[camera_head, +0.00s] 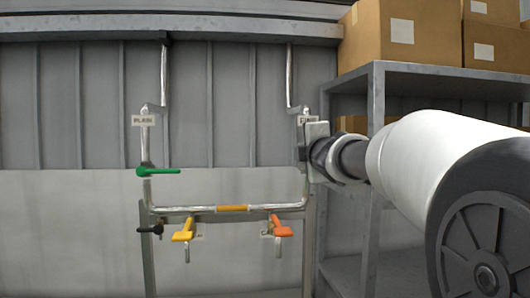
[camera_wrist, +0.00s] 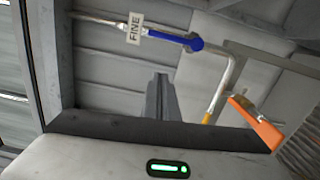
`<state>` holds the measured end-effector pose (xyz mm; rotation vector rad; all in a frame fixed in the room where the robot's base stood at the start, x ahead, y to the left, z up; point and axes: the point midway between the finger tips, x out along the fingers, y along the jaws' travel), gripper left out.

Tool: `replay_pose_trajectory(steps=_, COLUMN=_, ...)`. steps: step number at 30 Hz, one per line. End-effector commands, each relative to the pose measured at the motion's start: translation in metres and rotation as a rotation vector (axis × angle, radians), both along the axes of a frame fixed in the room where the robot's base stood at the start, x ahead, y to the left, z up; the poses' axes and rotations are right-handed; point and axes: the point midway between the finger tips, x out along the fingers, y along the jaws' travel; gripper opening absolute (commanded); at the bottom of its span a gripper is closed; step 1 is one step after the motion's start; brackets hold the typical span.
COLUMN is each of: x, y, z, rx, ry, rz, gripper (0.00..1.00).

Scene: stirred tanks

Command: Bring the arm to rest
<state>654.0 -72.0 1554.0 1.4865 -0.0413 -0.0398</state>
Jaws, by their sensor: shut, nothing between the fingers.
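My arm reaches in from the right in the head view, with my gripper (camera_head: 316,132) at its end in front of the right-hand pipe. In the wrist view my gripper (camera_wrist: 160,80) is shut and empty, its fingers pointing toward the wall. A blue valve handle (camera_wrist: 182,41) lies along the pipe beside the FINE label (camera_wrist: 135,28), apart from the fingers in the picture. An orange handle (camera_wrist: 256,124) is at the right. In the head view the arm hides the blue handle and part of the FINE label (camera_head: 306,119).
The PLAIN pipe at the left carries a green handle (camera_head: 158,171), turned crosswise. A black knob (camera_head: 149,230), a yellow handle (camera_head: 183,234) and the orange handle (camera_head: 281,229) are lower down. A grey shelf (camera_head: 375,100) with cardboard boxes (camera_head: 408,30) stands right, behind my arm.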

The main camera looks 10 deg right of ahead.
Motion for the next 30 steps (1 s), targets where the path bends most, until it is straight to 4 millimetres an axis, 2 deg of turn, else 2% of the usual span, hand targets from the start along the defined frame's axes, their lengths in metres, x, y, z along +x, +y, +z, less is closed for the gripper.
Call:
replay_pose_trajectory(steps=2, x=-0.007, y=0.000, z=-0.002, rx=0.032, ry=0.011, rz=-0.013, gripper=0.00)
replay_pose_trajectory(steps=4, x=-0.023, y=-0.002, z=-0.010, rx=0.118, ry=0.045, rz=-0.049, gripper=0.00)
replay_pose_trajectory(steps=7, x=-0.066, y=-0.004, z=-0.039, rx=0.341, ry=0.134, rz=-0.143, gripper=0.00)
replay_pose_trajectory(steps=11, x=-0.141, y=-0.001, z=-0.101, rx=0.684, ry=0.282, rz=-0.302, gripper=0.00)
replay_pose_trajectory(steps=14, x=-0.199, y=0.009, z=-0.152, rx=0.916, ry=0.395, rz=-0.424, gripper=0.00)
replay_pose_trajectory(steps=18, x=-0.277, y=0.031, z=-0.218, rx=1.187, ry=0.547, rz=-0.590, gripper=0.00)
replay_pose_trajectory(steps=21, x=-0.323, y=0.047, z=-0.254, rx=1.328, ry=0.642, rz=-0.695, gripper=0.00)
replay_pose_trajectory(steps=25, x=-0.364, y=0.064, z=-0.284, rx=1.442, ry=0.729, rz=-0.791, gripper=0.00)
replay_pose_trajectory(steps=27, x=-0.377, y=0.069, z=-0.293, rx=1.475, ry=0.756, rz=-0.822, gripper=0.00)
replay_pose_trajectory(steps=30, x=-0.385, y=0.073, z=-0.299, rx=1.494, ry=0.774, rz=-0.844, gripper=0.00)
